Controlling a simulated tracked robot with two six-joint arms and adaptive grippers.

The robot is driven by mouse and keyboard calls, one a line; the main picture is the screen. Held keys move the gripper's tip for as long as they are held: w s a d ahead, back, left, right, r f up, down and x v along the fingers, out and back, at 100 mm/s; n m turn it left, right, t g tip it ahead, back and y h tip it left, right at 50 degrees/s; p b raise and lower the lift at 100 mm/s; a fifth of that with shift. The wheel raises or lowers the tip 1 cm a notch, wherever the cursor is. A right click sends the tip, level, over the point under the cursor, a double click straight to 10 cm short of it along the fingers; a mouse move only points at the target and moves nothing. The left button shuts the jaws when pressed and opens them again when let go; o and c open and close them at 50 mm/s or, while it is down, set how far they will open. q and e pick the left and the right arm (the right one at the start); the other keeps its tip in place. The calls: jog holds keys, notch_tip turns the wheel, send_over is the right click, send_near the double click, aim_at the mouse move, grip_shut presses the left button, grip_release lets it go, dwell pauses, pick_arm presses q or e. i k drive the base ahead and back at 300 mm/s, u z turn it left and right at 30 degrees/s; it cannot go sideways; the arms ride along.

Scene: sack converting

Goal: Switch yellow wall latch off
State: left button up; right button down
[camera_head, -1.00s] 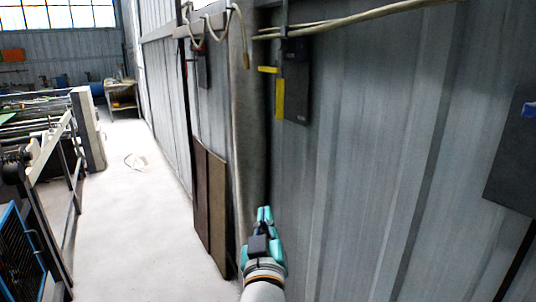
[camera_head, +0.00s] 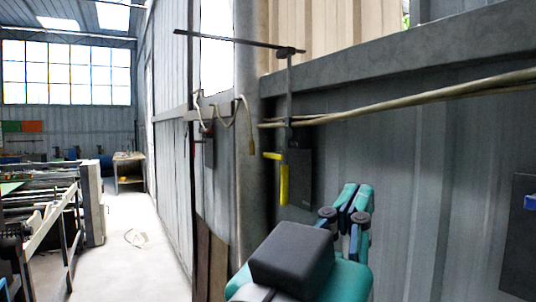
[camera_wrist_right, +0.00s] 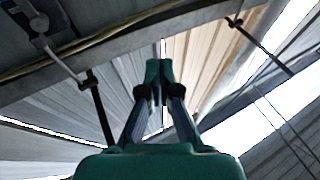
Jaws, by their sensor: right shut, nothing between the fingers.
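The yellow wall latch (camera_head: 284,184) hangs upright on the left side of a dark box (camera_head: 300,175) on the corrugated metal wall. Its short yellow arm points left at the top. My right gripper (camera_head: 357,192) is shut and empty, raised in front of the wall. In the picture it is to the right of the latch and slightly lower, with a visible gap between them. In the right wrist view its closed fingers (camera_wrist_right: 158,75) point toward the upper wall and roof. I cannot make out the latch in that view. My left gripper is not in view.
Cables (camera_head: 400,105) run along the wall above the box. A steel beam (camera_head: 430,60) crosses higher up. Another dark panel with a blue part (camera_head: 520,235) is at the right edge. Clear floor (camera_head: 135,235) lies at the left, beside machinery (camera_head: 40,215).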

aim_at(277, 155)
jog(key=u, duration=0.9)
jog(key=i, duration=2.45)
jog(key=z, duration=1.75)
